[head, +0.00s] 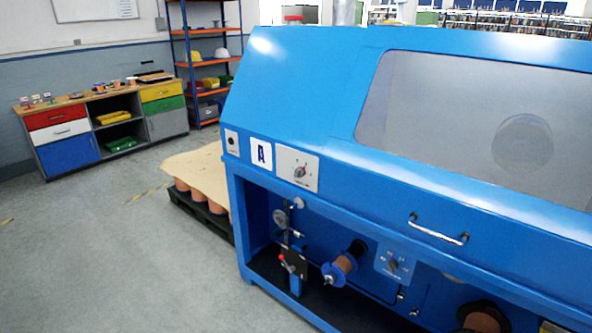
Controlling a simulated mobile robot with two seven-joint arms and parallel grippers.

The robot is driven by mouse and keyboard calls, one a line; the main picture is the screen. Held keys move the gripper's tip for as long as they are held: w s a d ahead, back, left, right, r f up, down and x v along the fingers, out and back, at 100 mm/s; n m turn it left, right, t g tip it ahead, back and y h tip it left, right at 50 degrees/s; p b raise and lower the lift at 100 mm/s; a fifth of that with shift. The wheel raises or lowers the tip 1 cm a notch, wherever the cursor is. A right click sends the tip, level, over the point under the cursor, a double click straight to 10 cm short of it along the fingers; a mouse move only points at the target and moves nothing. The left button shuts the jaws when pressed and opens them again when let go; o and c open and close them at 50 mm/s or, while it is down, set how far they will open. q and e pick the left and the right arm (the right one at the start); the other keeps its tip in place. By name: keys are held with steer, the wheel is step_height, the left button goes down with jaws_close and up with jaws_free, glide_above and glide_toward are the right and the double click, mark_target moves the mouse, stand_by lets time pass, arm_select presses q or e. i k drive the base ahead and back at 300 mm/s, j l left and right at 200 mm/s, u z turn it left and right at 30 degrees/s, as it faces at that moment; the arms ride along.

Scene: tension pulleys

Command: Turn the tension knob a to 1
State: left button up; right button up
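A blue machine (300,75) fills the right side of the head view. A second pale panel (382,262) with a dark knob (394,265) sits lower, right of the copper-coloured spool. The marks are too small to read, so I cannot tell the knobs' settings. Neither of my grippers is in view.
A silver handle (438,230) sticks out from the machine's front. A spool (340,269) and a gauge (281,217) are in the open lower bay. A loaded pallet (200,206) stands behind the machine's left end. The grey floor (120,265) at left is clear.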

mark_target(300, 171)
steer(key=i+j+z, duration=0.15)
steer(key=z, duration=0.25)
steer(key=i+j+z, duration=0.1)
steer(key=z, duration=0.3)
steer(key=i+j+z, duration=0.2)
steer(key=j, duration=0.3)
steer(key=j+z, duration=0.15)
steer(key=j, duration=0.3)
steer(key=i+j+z, duration=0.1)
steer(key=j, duration=0.5)
steer(key=i+j, duration=0.1)
steer(key=j, duration=0.5)
steer(key=i+j+z, duration=0.15)
steer(key=j, duration=0.45)
steer(key=k, duration=0.05)
